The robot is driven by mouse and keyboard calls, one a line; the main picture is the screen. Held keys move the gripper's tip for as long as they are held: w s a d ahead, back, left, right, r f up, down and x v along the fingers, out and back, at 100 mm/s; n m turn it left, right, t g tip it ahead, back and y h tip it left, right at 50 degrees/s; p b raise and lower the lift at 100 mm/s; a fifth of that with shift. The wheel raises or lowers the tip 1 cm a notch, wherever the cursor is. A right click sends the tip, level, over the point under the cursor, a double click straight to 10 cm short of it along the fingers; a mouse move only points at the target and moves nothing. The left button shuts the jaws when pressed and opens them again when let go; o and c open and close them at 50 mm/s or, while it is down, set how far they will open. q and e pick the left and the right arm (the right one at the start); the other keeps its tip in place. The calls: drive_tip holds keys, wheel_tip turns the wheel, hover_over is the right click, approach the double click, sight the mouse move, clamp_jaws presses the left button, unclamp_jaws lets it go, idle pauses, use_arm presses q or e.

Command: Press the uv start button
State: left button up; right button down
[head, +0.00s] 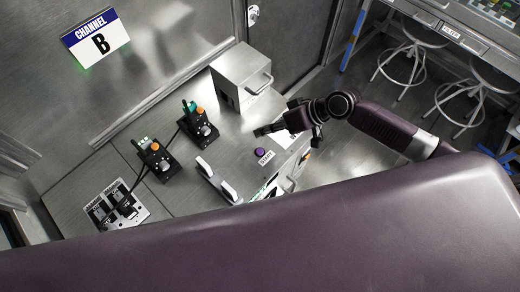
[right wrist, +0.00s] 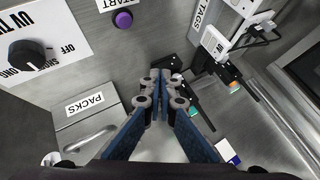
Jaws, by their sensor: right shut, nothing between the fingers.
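The purple start button (head: 260,152) stands on the metal bench beside a small "START" label (head: 267,159). In the right wrist view the purple button (right wrist: 122,19) is near the top edge, with its label partly cut off. My right gripper (head: 261,131) reaches in from the right, with its fingers pointing left, just above the button in the head view. In the right wrist view its blue-sided fingers (right wrist: 165,88) are together and empty. The fingertips look apart from the button, which lies up and left of them. My left gripper is not in view.
A metal box with a handle (head: 240,75) stands behind; its "PACKS" label (right wrist: 84,104) shows. A panel with a black knob (right wrist: 26,55) is near the button. Two small black devices (head: 155,160) (head: 198,125) stand left. Stools (head: 405,60) are at the right.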

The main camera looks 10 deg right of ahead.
sight(262, 151)
drive_tip(key=shift+f, duration=0.15)
wheel_tip(262, 151, down, 8)
drive_tip(key=b, duration=0.7)
drive_tip(key=shift+f, duration=0.25)
drive_tip(key=shift+b, duration=0.3)
idle(0.8)
drive_tip(key=shift+f, duration=0.45)
drive_tip(key=shift+s+f+b, duration=0.1)
drive_tip(key=shift+f+b, duration=0.45)
drive_tip(key=shift+b, duration=0.15)
idle(0.4)
drive_tip(key=shift+r+p, duration=0.9)
drive_tip(key=shift+r, duration=0.1)
